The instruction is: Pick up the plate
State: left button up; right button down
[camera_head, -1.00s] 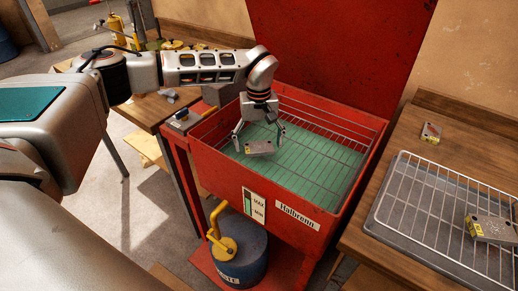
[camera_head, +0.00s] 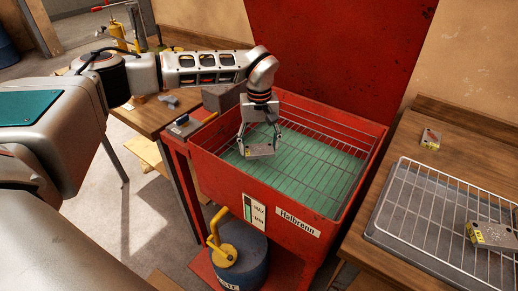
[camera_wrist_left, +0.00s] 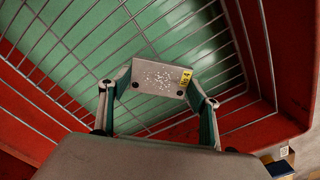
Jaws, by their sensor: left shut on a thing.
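A small grey metal plate (camera_head: 261,151) with a yellow tag lies at the wire rack in the red wash tank. It also shows in the left wrist view (camera_wrist_left: 155,76), with two dark holes and the tag at its right end. My left gripper (camera_head: 259,147) points down into the tank and is shut on the plate, one finger at each end. Whether the plate touches the rack or is just above it, I cannot tell. My right gripper is not in view.
The red tank (camera_head: 262,200) has raised walls around green liquid and a wire rack (camera_head: 320,150). At right, another tagged plate (camera_head: 492,234) lies on a wire rack over a tray, and a small tagged part (camera_head: 431,138) is on the bench. A blue drum (camera_head: 240,262) stands below.

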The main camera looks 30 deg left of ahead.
aim_at(259, 149)
pick_arm(q)
notch_tip(259, 149, up, 19)
jog(key=p, duration=0.1)
jog(key=shift+f+p, duration=0.2)
jog(key=shift+p, duration=0.2)
